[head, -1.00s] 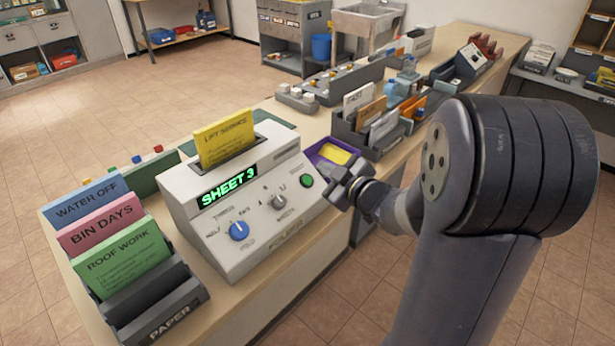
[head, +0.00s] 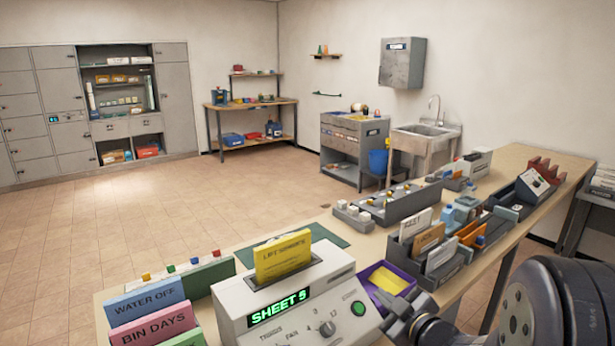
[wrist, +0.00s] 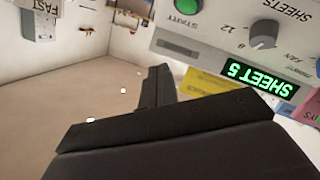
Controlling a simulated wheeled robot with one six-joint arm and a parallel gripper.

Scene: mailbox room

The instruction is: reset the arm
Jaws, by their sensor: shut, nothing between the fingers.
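My arm reaches in from the lower right in the head view. My gripper (head: 402,318) is shut and empty, just right of the folding machine's green start button (head: 358,308). In the wrist view my dark fingers (wrist: 160,112) fill the lower middle, holding nothing. The grey-white folding machine (head: 236,318) shows green "SHEET 5" on its display (head: 282,306). A yellow "LIFT SERVICE" sheet stack (head: 284,256) stands in its top slot. The display (wrist: 262,80) and green button (wrist: 188,6) also show in the wrist view.
A purple tray (head: 366,272) with yellow paper sits close behind my gripper. A paper rack with blue (head: 146,299) and pink (head: 152,328) stacks stands left of the machine. Grey organisers (head: 455,268) crowd the counter behind. The tiled floor (head: 120,215) is open at left.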

